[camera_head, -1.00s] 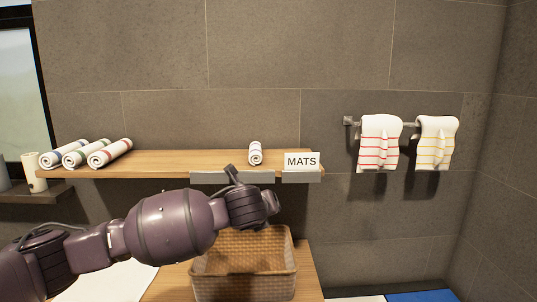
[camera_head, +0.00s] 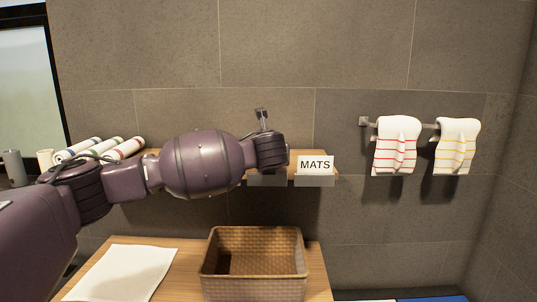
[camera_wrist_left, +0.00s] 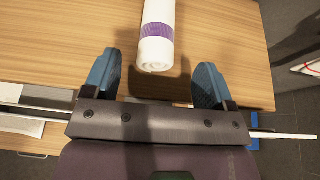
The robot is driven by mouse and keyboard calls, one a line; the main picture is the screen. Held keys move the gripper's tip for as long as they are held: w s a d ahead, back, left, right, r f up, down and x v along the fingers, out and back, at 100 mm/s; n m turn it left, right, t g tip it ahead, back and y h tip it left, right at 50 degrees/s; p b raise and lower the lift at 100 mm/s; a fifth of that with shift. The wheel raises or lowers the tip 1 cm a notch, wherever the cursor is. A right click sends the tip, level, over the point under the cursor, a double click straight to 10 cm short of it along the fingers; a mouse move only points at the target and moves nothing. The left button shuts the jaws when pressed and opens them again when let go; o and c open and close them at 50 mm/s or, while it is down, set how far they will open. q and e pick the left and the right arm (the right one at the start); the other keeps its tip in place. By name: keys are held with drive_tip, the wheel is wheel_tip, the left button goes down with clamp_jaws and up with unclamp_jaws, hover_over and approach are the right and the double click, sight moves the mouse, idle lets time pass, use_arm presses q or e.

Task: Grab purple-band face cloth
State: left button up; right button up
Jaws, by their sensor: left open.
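The purple-band face cloth (camera_wrist_left: 157,32) is a white roll with a purple band, lying on the wooden shelf in the left wrist view. Its near end lies between and just beyond my open left fingers. My left gripper (camera_wrist_left: 156,80) has blue fingertips, one on each side of the roll's end and apart from it. In the head view my left arm (camera_head: 200,165) crosses in front of the shelf and hides this cloth; only part of the gripper (camera_head: 261,115) shows above the wrist. My right gripper is not in view.
Other rolled cloths (camera_head: 100,149) lie at the shelf's left end. A "MATS" sign (camera_head: 315,165) stands at its right end. A wicker basket (camera_head: 255,240) and a white mat (camera_head: 122,273) are on the counter below. Two striped towels (camera_head: 397,147) (camera_head: 456,147) hang on a wall rail.

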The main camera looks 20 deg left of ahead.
use_arm(q)
drive_tip(key=shift+r+x, duration=0.2)
drive_tip(key=shift+x, duration=1.15)
drive_tip(key=shift+r+x, duration=0.15)
drive_tip(key=shift+x, duration=1.2)
drive_tip(key=shift+w+a, duration=0.15)
drive_tip(key=c, duration=1)
